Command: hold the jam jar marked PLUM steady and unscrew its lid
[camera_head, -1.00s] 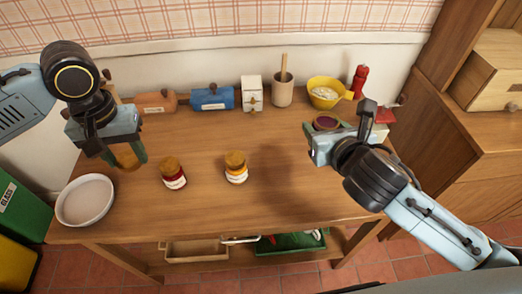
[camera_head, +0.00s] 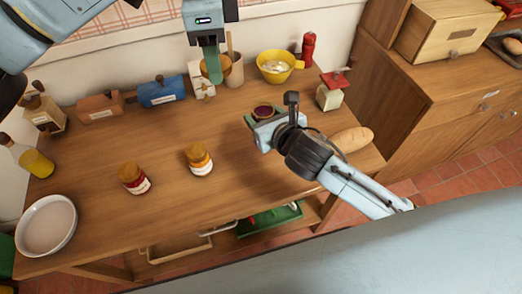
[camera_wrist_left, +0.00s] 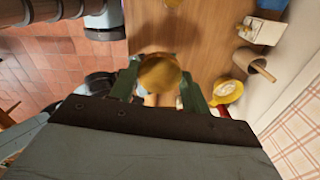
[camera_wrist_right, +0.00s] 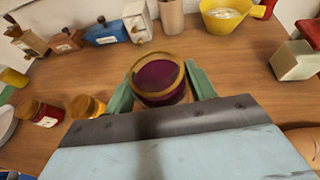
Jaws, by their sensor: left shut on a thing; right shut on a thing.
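An open jar (camera_wrist_right: 157,82) with dark purple contents stands between the fingers of my right gripper (camera_wrist_right: 160,88) in the right wrist view, with no lid on it. In the head view its top (camera_head: 264,111) shows behind my right gripper (camera_head: 262,125), at the right part of the table. Its label is hidden. My left gripper (camera_wrist_left: 156,85) is shut on a round golden lid (camera_wrist_left: 160,73) in the left wrist view. In the head view my left gripper (camera_head: 211,68) is raised over the table's back, apart from the jar, and the lid is hidden there.
Two lidded jars, one red (camera_head: 133,178) and one orange (camera_head: 199,158), stand on the table (camera_head: 150,225). A white dish (camera_head: 46,226) is at the left. A yellow bowl (camera_head: 280,66) and bread (camera_head: 351,140) are at the right. The middle front is clear.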

